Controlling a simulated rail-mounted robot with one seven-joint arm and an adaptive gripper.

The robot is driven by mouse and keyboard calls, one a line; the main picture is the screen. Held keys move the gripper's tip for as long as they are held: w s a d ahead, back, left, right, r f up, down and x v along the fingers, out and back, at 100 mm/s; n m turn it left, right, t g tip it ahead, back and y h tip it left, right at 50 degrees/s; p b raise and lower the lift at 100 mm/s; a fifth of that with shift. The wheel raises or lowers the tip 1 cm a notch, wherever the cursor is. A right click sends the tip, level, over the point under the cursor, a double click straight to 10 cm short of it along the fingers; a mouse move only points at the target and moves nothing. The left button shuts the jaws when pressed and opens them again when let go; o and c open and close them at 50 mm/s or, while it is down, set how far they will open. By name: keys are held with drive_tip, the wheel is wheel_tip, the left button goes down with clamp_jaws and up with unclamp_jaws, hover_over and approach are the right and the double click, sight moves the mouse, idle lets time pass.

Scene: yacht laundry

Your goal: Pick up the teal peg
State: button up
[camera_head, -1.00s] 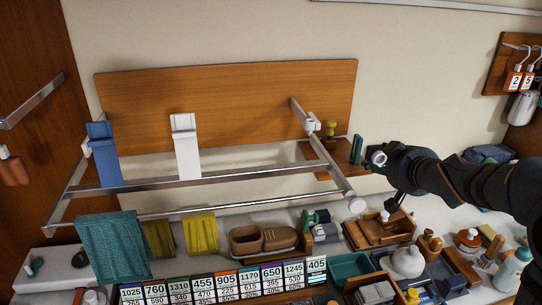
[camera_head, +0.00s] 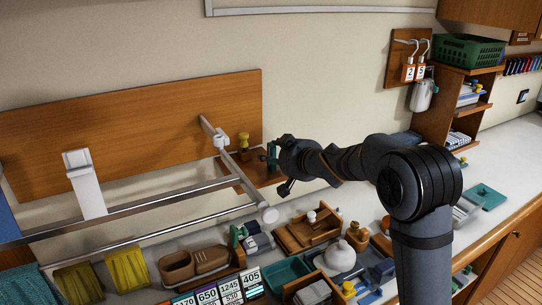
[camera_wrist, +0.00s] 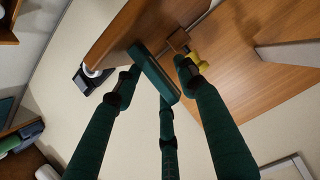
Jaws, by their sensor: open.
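The teal peg (camera_head: 272,153) stands upright on a small wooden shelf (camera_head: 262,180) at the right end of the wooden wall panel. In the wrist view the peg (camera_wrist: 156,74) is a dark teal bar lying between my spread fingertips. My gripper (camera_head: 284,160) is right beside the peg and partly hides it in the head view. In the wrist view my gripper (camera_wrist: 158,80) has its dark green fingers apart around the peg, one finger in front of its lower end. I cannot tell whether any finger touches it.
The metal rail frame (camera_head: 232,160) is close on the left. Below, the counter is crowded with trays, including a teal tray (camera_head: 288,273).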

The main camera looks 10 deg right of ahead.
drive_tip(key=shift+w+f, duration=0.35)
drive_tip(key=shift+w, duration=0.3)
drive_tip(key=shift+s+r, duration=0.1)
drive_tip(key=shift+s, duration=0.1)
drive_tip(key=shift+c, duration=0.5)
drive_tip(key=shift+w, duration=0.1)
drive_tip(key=shift+c, duration=1.2)
drive_tip(key=c, duration=0.5)
drive_tip(key=shift+c, duration=0.4)
